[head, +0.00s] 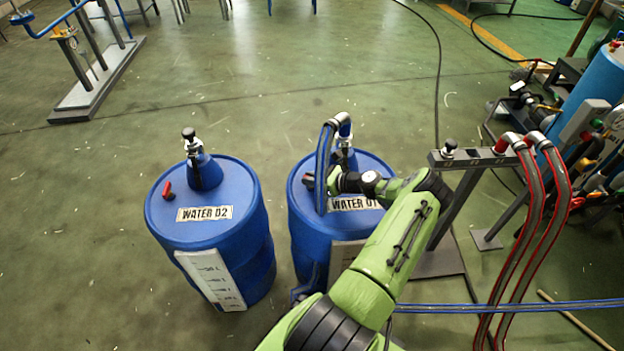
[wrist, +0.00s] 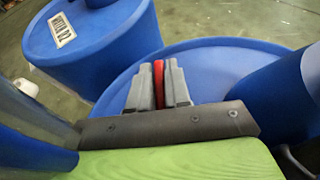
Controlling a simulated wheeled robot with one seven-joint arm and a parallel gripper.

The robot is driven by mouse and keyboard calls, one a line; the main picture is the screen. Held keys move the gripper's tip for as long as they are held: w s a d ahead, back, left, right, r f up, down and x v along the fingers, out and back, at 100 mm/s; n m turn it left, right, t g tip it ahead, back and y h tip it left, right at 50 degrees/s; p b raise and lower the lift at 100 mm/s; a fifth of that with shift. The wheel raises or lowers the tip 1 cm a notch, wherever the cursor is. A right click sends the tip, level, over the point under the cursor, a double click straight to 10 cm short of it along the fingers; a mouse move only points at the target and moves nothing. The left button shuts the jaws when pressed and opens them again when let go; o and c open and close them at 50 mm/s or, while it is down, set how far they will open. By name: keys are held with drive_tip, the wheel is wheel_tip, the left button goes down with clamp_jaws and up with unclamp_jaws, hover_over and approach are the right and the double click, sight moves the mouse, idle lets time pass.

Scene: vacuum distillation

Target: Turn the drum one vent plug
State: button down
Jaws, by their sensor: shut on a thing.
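Drum one (head: 362,230) is a blue drum with a lid label that reads as WATER 01 or D1, partly covered by my arm. Its lid also fills the middle of the wrist view (wrist: 215,62). The red vent plug (wrist: 158,82) stands upright between the two grey fingers of my gripper (wrist: 160,88). The fingers are shut on it from both sides. In the head view my gripper (head: 310,181) is at the left part of the lid, and the plug is hard to make out there.
A second blue drum, WATER D2 (head: 222,250), stands to the left with its own red plug (head: 167,188). A blue hose (head: 323,165) rises from drum one's neck, close to my gripper. Red hoses (head: 535,200) and a grey stand (head: 462,205) are on the right. Floor at left is open.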

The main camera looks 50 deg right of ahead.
drive_tip(key=c, duration=1.2)
unclamp_jaws()
drive_tip(key=shift+o, duration=0.2)
drive_tip(key=p+v, duration=0.4)
drive_tip(key=v, duration=1.1)
drive_tip(key=shift+s+r, duration=0.2)
drive_tip(key=shift+s, duration=0.15)
